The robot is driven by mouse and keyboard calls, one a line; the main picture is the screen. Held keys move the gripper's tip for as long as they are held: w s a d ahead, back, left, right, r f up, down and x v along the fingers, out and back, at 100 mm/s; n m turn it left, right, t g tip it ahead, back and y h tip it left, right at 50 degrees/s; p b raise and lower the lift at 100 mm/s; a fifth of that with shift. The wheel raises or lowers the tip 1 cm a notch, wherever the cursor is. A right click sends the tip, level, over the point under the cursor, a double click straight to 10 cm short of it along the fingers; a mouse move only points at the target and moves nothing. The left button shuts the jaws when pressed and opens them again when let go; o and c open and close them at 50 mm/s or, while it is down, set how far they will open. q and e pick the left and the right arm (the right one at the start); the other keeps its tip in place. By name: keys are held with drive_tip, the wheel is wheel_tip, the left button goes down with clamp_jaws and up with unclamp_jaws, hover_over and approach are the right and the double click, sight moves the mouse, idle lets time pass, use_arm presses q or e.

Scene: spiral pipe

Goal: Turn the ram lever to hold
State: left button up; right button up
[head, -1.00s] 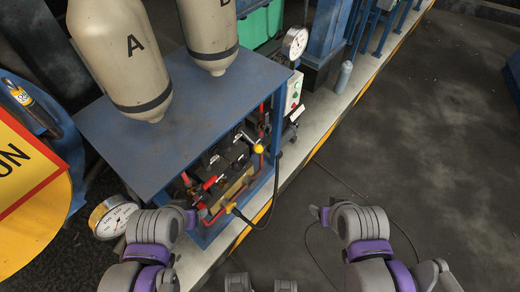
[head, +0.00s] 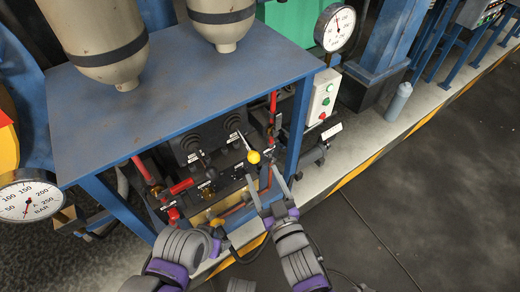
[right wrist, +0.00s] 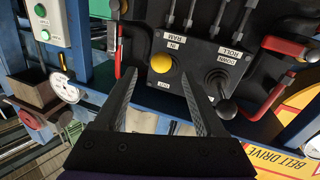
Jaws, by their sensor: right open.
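The ram lever has a yellow ball knob (head: 254,157) on the control block under the blue bench top. In the right wrist view the yellow knob (right wrist: 161,63) sits beside labels that appear to read IN, RAM and OUT. My right gripper (head: 263,184) is open just below the knob in the head view. In the right wrist view its fingers (right wrist: 160,80) spread to either side of the knob's line, with the knob ahead of the tips and no visible contact. My left arm's end (head: 190,245) is at the lower middle; its fingers are not clear.
A black-knobbed lever (right wrist: 226,108), labelled ROLL, stands close to my right finger. Red handles (head: 182,186) are to the left. A blue bench leg (head: 297,130) and a green-white switch box (head: 323,95) stand right. A pressure gauge (head: 28,200) is far left.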

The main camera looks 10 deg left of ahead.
drive_tip(key=x, duration=1)
drive_tip(key=shift+a, duration=0.2)
drive_tip(key=shift+w+r, duration=0.1)
drive_tip(key=shift+r, duration=0.05)
clamp_jaws()
idle(0.9)
